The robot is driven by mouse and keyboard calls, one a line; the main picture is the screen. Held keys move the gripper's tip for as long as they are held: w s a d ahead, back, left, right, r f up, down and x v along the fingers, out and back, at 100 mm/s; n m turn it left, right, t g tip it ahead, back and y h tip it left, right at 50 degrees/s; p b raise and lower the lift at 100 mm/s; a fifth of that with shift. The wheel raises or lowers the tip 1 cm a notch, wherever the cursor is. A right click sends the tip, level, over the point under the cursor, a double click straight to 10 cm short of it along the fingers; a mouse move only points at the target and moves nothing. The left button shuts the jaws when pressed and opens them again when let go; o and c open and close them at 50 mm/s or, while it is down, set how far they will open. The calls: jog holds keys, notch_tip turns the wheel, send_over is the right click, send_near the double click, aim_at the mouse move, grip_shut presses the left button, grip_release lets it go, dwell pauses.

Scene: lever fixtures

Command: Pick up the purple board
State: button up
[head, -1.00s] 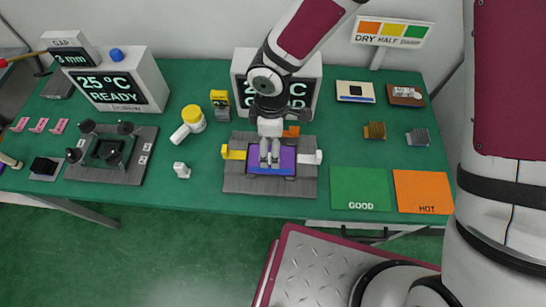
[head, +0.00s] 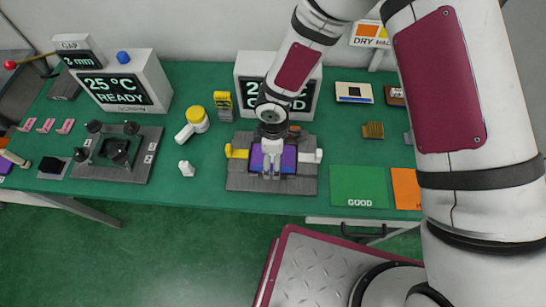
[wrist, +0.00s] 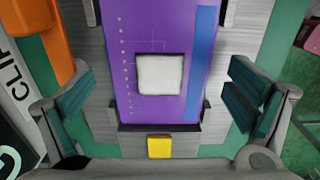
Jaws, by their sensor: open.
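The purple board (head: 258,161) lies in the grey fixture (head: 240,183) at the middle of the table. In the wrist view the board (wrist: 140,30) shows a pale square chip, a blue stripe and a row of yellow dots. My gripper (head: 272,174) is over the board in the head view and hides part of it. In the wrist view my gripper (wrist: 157,103) is open, with one dark green pad on each side of the board and gaps between. A yellow lever (head: 237,152) is left of the board and a white lever (head: 309,157) is right of it.
A display box (head: 248,95) stands behind the fixture. A yellow-capped white tool (head: 196,120) and a small white piece (head: 186,168) lie to the left. A green GOOD mat (head: 358,185) lies to the right. A second fixture (head: 137,170) stands farther left.

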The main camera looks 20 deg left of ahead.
jog(key=c, duration=1.3)
jog(key=shift+r, duration=0.15)
jog(key=shift+w+r, duration=0.1)
jog(key=shift+r, duration=0.45)
notch_tip(320, 180, up, 2)
jog(key=shift+r+b, duration=0.1)
jog(key=shift+b, duration=0.45)
jog(key=s+d, duration=0.2)
jog(key=s, duration=0.2)
jog(key=s+d+r, duration=0.1)
jog(key=s+d, duration=0.1)
jog(key=s, duration=0.3)
jog(key=s+d+b, duration=0.1)
jog(key=s+d, duration=0.2)
jog(key=s, duration=0.1)
jog(key=shift+s+r, duration=0.25)
jog(key=shift+s+d+p, duration=0.35)
jog(key=shift+p, duration=0.15)
